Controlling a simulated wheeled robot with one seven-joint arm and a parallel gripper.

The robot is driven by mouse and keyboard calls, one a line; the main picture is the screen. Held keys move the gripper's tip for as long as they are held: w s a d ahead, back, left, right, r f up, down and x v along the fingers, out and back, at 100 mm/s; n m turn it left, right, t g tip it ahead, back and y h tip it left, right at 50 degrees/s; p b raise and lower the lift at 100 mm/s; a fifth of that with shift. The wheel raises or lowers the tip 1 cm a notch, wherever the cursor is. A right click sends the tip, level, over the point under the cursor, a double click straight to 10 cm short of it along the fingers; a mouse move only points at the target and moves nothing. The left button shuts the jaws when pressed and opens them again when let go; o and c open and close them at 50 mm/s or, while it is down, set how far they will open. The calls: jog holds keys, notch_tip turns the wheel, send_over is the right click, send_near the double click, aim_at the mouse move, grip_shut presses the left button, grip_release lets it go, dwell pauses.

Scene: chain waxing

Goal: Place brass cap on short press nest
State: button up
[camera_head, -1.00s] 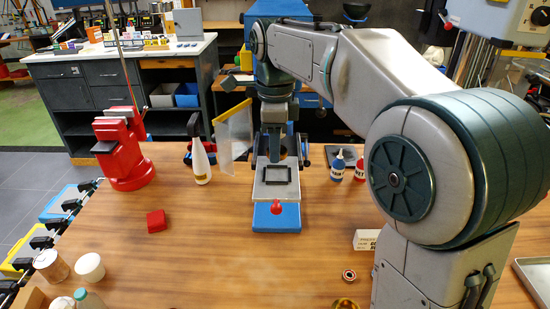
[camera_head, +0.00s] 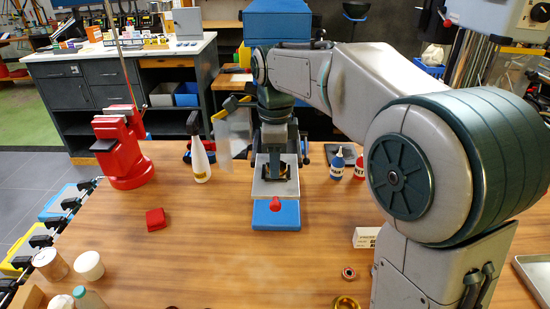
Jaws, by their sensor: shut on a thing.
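The press has a blue base (camera_head: 277,220) with a red knob (camera_head: 275,204) at its front and a light grey plate (camera_head: 265,188). The short press nest appears as a dark frame on this plate; the arm's end now covers much of it. My gripper (camera_head: 281,168) is low over the nest, pointing down, its fingers small and dark. A small gold-coloured patch between the fingers looks like the brass cap (camera_head: 283,170), held in the shut gripper. I cannot tell whether the cap touches the nest.
A clear guard panel (camera_head: 233,135) and a white bottle (camera_head: 199,160) stand left of the press. A blue bottle (camera_head: 337,163) and a red bottle (camera_head: 359,167) stand to its right. A brass ring (camera_head: 346,302) lies at the front.

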jog(key=shift+f, duration=0.15)
jog(key=o, duration=1.1)
notch_tip(320, 180, up, 13)
jog(key=s+d+f+n+t, duration=0.1)
jog(key=s+d+f+n, duration=0.3)
jog(key=s+f+n, duration=0.2)
jog(key=s+d+f+n+t, duration=0.1)
jog(key=s+d+f+n, duration=0.4)
jog(key=s+f+n, duration=0.1)
jog(key=s+d+f+n+t+p, duration=0.1)
jog(key=s+d+f+n+t, duration=0.1)
jog(key=s+d+f+n, duration=0.3)
jog(key=shift+s+f+n, duration=0.35)
jog(key=shift+s+f, duration=0.05)
jog(key=shift+s, duration=0.2)
jog(key=shift+s+f+n, duration=0.35)
jog(key=shift+s, duration=0.25)
